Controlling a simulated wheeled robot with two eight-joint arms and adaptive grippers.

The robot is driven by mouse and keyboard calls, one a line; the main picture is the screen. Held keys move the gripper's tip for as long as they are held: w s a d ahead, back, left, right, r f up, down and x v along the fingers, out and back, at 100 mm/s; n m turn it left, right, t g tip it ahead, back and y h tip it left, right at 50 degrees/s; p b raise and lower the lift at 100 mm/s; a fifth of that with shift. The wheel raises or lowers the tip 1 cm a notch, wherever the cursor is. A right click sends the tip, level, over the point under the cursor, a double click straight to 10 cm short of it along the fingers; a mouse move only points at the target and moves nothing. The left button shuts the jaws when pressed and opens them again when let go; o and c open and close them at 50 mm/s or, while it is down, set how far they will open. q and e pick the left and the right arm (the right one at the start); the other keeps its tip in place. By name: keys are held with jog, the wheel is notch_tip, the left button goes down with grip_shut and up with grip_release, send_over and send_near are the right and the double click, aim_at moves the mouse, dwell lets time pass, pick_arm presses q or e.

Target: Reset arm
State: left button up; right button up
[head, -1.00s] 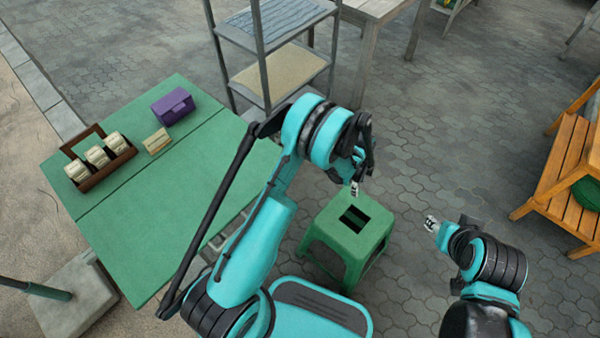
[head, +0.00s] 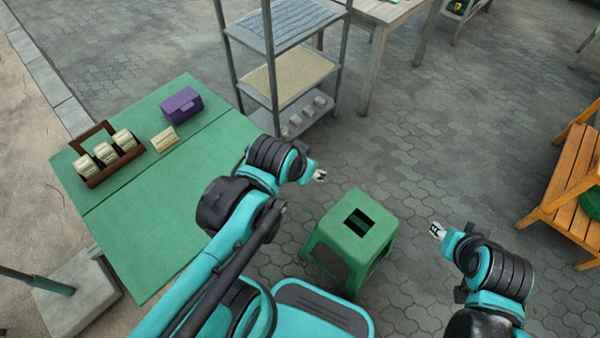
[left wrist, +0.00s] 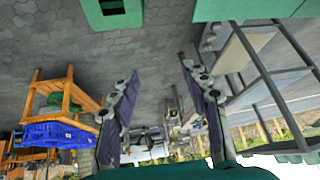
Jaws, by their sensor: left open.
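My left arm (head: 215,245) comes in from the lower left, bent, with its wrist beside the right edge of the green table. My left gripper (head: 320,175) is small in the head view, over the paving behind the green stool. In the left wrist view its two fingers (left wrist: 160,85) are spread apart with nothing between them. My right gripper (head: 437,230) points up and left over the paving, to the right of the stool. It is too small to tell whether it is open or shut.
The green table (head: 150,235) holds a brown caddy (head: 88,180) with cream containers, a purple box (head: 181,106) and a small cream block (head: 164,140). A grey shelf rack (head: 272,120) stands behind. The green stool (head: 345,218) and wooden bench (head: 555,180) flank open paving.

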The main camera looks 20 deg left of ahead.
pick_arm(q)
jog(key=shift+s+a+f+n+t, duration=0.1)
jog(key=shift+s+a+n+t, duration=0.1)
jog(key=shift+s+n, duration=0.3)
jog(key=shift+s+a+f+n+t, duration=0.15)
jog(key=shift+s+n, duration=0.15)
jog(key=shift+s, duration=0.35)
